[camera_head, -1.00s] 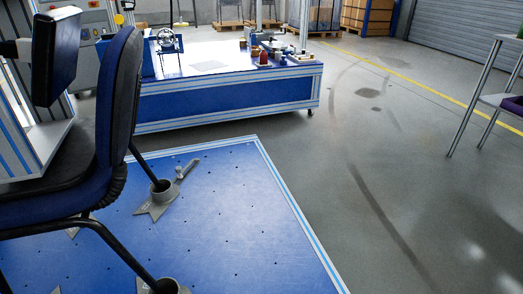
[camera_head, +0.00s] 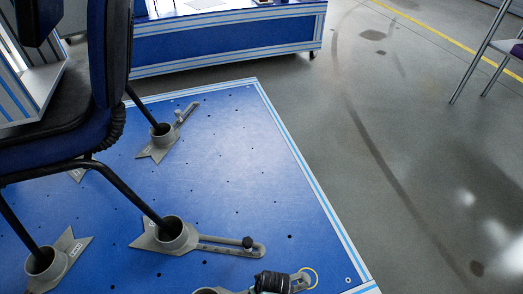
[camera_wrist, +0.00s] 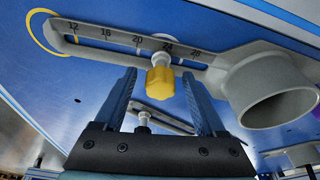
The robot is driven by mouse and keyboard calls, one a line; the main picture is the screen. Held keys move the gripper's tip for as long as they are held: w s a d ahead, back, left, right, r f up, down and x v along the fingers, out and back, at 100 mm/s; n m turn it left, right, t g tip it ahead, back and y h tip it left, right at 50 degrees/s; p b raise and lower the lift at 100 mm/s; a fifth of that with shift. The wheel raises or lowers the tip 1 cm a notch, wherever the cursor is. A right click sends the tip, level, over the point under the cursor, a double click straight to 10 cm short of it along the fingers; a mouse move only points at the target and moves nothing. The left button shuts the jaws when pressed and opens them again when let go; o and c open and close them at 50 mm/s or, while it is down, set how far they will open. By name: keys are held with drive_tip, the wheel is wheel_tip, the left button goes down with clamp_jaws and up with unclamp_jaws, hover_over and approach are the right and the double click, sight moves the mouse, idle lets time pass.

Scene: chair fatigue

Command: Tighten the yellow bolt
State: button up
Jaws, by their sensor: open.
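The yellow bolt (camera_wrist: 160,83) shows in the wrist view, on the slotted, numbered bar (camera_wrist: 110,40) of a grey clamp. My gripper (camera_wrist: 159,74) is open, with one blue finger to each side of the bolt in the picture. Gaps show between the bolt and both fingers; I cannot tell how deep it sits between them. The clamp's round socket (camera_wrist: 280,98) is at the right. In the head view, the end of a clamp bar (camera_head: 301,281) with a yellow ring (camera_head: 312,276) shows at the bottom. A dark ribbed part covers some of it, and the yellow bolt is not visible there.
Another clamp bar has a dark knob (camera_head: 248,242). A blue bench (camera_head: 230,42) stands behind. Grey floor (camera_head: 400,200) is open to the right.

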idle(0.3)
drive_tip(key=shift+n+g+y+b, duration=0.3)
drive_tip(key=shift+n+y+b, duration=0.1)
drive_tip(key=shift+n, duration=1.7)
drive_tip(key=shift+w+f+n+b, duration=0.1)
drive_tip(key=shift+n+b, duration=0.4)
drive_tip(key=shift+n, duration=0.7)
drive_tip(key=shift+n+g+y, duration=0.3)
drive_tip(key=shift+n+g, duration=0.1)
drive_tip(key=shift+n, duration=0.5)
clamp_jaws()
drive_tip(key=shift+r+m+t+p, duration=0.3)
drive_tip(key=shift+m+p, duration=0.2)
drive_tip(key=shift+m, duration=0.6)
drive_tip(key=shift+f+m, duration=0.2)
drive_tip(key=shift+m, duration=0.8)
